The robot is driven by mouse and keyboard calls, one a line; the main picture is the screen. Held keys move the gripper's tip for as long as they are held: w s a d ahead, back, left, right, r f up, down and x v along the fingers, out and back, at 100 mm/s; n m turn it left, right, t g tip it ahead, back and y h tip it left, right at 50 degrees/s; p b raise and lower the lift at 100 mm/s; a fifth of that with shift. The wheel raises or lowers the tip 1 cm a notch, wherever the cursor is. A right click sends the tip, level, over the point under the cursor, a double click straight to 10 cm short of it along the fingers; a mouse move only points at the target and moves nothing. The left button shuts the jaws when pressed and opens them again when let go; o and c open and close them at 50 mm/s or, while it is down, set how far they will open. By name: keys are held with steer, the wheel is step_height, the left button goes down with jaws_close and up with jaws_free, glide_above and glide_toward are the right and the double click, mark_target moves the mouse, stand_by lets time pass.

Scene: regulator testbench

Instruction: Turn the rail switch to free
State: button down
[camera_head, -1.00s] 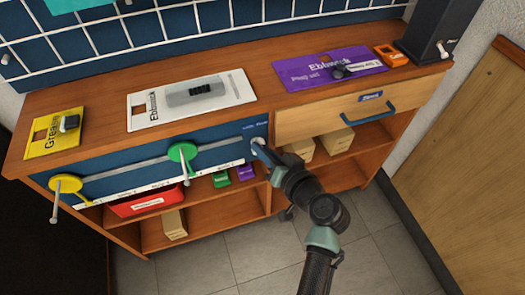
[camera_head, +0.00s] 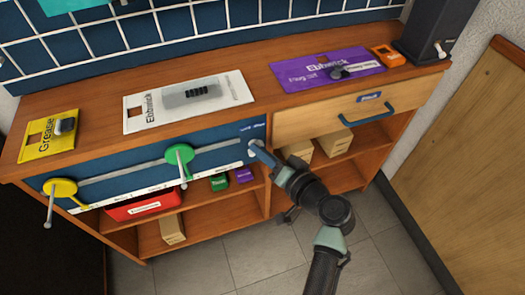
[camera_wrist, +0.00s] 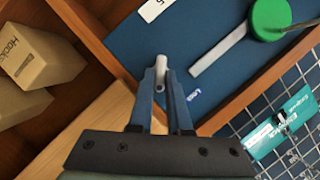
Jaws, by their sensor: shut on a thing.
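The rail switch appears to be the small pale lever at the right end of the blue front panel (camera_head: 118,172). In the head view only its pale round end (camera_head: 252,146) shows, partly hidden by my gripper (camera_head: 259,151). In the wrist view, the pale cylindrical lever (camera_wrist: 161,68) sits between the two blue fingertips of my gripper (camera_wrist: 161,82), which is shut on it. A small white label (camera_wrist: 194,97) is on the panel beside the fingers. The lever's marked position cannot be read.
A green dial (camera_head: 179,155) and a yellow dial (camera_head: 60,189), each with a rod, are farther left on the panel. A wooden drawer with a blue handle (camera_head: 366,118) is to the right. Boxes (camera_head: 334,142) stand on the shelves below. Clear floor (camera_head: 230,262) lies in front.

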steer(key=c, duration=0.9)
jaws_free()
steer(key=shift+o, duration=0.2)
steer(key=p+v, duration=0.3)
steer(key=v, duration=1)
steer(key=shift+a, duration=0.1)
